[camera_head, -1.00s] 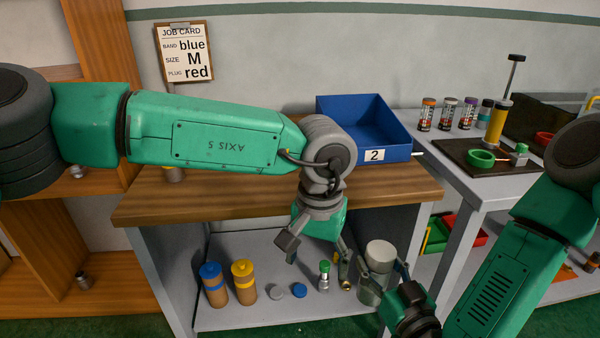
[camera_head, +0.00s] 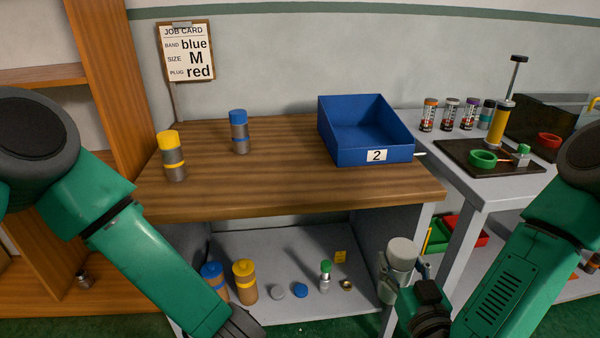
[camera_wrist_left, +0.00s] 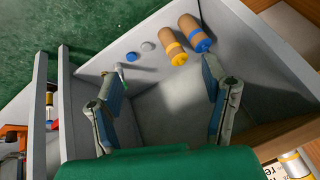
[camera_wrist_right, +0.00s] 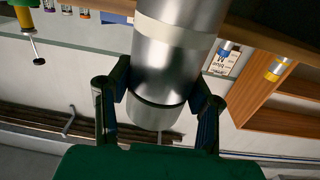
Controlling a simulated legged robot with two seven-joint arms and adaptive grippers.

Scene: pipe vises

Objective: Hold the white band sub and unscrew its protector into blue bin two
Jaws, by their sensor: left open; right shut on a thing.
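My right gripper (camera_head: 408,277) is shut around the metal sub (camera_wrist_right: 178,60) and holds it in front of the workbench's right side. The right wrist view shows its white band (camera_wrist_right: 180,30) and the fingers on either side of its body. In the head view a pale, whitish protector (camera_head: 403,250) tops the sub. My left gripper (camera_wrist_left: 162,95) is open and empty in the left wrist view, over the lower shelf; the head view shows its arm at lower left, apart from the sub. Blue bin two (camera_head: 372,155), with a "2" label, stands on the bench's right end.
A yellow-capped sub (camera_head: 172,160) and a blue-capped sub (camera_head: 239,135) stand on the bench top (camera_head: 280,185). Blue- and yellow-topped brown containers, loose caps and a small green-topped item (camera_head: 325,275) stand on the lower shelf. A side table (camera_head: 500,180) holds bottles and tools.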

